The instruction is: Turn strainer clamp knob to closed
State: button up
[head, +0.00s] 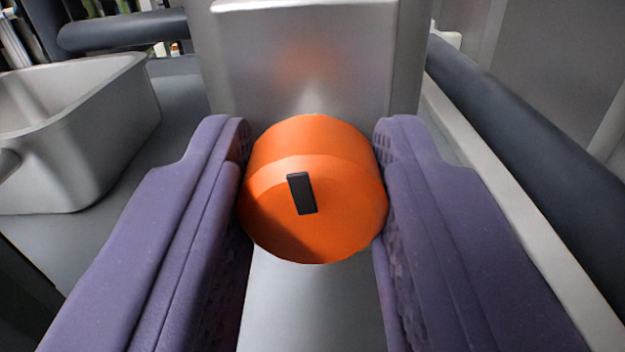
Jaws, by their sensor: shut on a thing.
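The strainer clamp knob (340,225) is a round orange cylinder in the middle of the head view, standing out from a brushed metal block (310,50) behind it. A short black bar marks the knob's front face; it stands nearly upright, its top leaning slightly left. My gripper (313,190) has a purple finger on each side of the knob, and both textured pads touch its sides. It is shut on the knob. The knob's far end and its joint with the block are hidden.
A grey metal basin (70,130) stands to the left on a grey surface. A dark padded rail (540,150) runs along the right beside a light edge strip. Another dark bar (120,32) lies at the upper left. A flat metal surface shows below the knob.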

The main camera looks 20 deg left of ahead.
jog(key=shift+m, duration=0.7)
jog(key=shift+f, duration=0.1)
jog(key=o, duration=1)
jog(key=shift+o, duration=0.2)
jog(key=p+v, duration=0.2)
jog(key=v, duration=0.6)
